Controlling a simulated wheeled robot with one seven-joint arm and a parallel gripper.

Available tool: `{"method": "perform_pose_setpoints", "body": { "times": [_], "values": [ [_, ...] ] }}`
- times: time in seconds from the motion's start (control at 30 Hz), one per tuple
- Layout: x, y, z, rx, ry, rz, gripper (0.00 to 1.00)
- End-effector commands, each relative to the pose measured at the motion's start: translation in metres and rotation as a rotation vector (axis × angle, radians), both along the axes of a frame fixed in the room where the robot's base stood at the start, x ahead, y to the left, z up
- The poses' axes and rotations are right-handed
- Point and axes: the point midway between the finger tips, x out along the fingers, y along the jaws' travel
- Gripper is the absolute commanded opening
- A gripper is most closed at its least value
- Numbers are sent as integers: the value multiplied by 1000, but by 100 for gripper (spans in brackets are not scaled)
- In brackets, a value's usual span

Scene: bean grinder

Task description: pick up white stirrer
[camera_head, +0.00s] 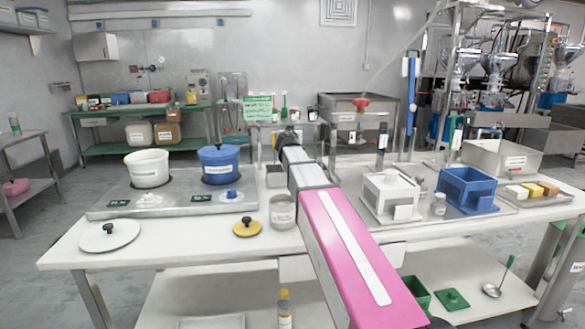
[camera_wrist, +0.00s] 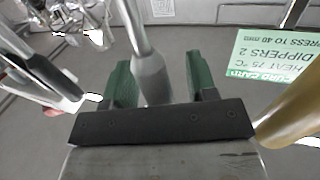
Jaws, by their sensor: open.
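A pale grey-white stirrer (camera_wrist: 150,75) shows in the wrist view, its narrow shaft widening towards my gripper. My gripper (camera_wrist: 166,66) is open, with one green finger on each side of the stirrer. Gaps show between the stirrer and both fingers; it sits closer to the left one. The stirrer's wide end is hidden behind the dark bar of my gripper. In the head view my arm reaches over the table to the back edge, and my gripper (camera_head: 287,137) is small and dark there. I cannot make out the stirrer for certain in the head view.
In the wrist view a black-and-white utensil (camera_wrist: 45,75) is at left and a tan one (camera_wrist: 295,105) at right, near a green sign (camera_wrist: 272,58). The table (camera_head: 190,262) holds a white pot (camera_head: 147,168), blue pot (camera_head: 219,164), yellow lid (camera_head: 247,227) and white box (camera_head: 389,193).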

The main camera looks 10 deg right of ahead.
Motion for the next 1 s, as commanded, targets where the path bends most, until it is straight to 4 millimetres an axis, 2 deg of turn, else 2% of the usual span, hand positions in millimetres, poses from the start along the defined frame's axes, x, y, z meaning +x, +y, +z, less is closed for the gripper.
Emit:
{"method": "perform_pose_setpoints", "body": {
  "times": [0.07, 0.23, 0.53, 0.67, 1.0],
  "values": [
    [-1, 0, 0, 0, 0, 0, 52],
    [-1, 0, 0, 0, 0, 0, 0],
    [-1, 0, 0, 0, 0, 0, 0],
    [0, 0, 8, 1, 0, -1, 0],
    [0, 0, 62, 1, -3, 0, 0]
  ]
}}
